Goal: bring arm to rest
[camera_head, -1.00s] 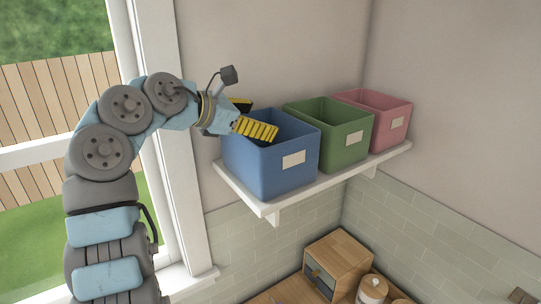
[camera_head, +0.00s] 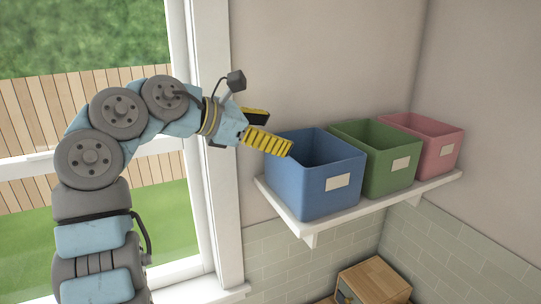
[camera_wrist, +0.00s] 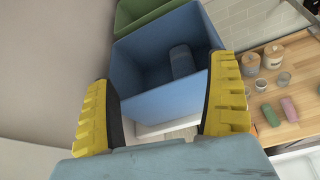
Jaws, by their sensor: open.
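My gripper (camera_head: 268,130) is open, with yellow ribbed fingers set wide apart. In the head view it is at the left of the blue bin (camera_head: 322,196), near its rim. In the wrist view nothing is between the fingertips (camera_wrist: 160,105), and the blue bin (camera_wrist: 150,103) lies beyond them. A rolled blue-grey towel (camera_wrist: 183,62) lies inside that bin.
A green bin (camera_head: 392,180) and a pink bin (camera_head: 447,160) stand right of the blue one on a white wall shelf (camera_head: 310,228). A window is behind my arm. Below, a wooden counter (camera_wrist: 305,70) holds jars (camera_wrist: 250,64), a pink roll (camera_wrist: 290,110) and a green roll (camera_wrist: 270,115).

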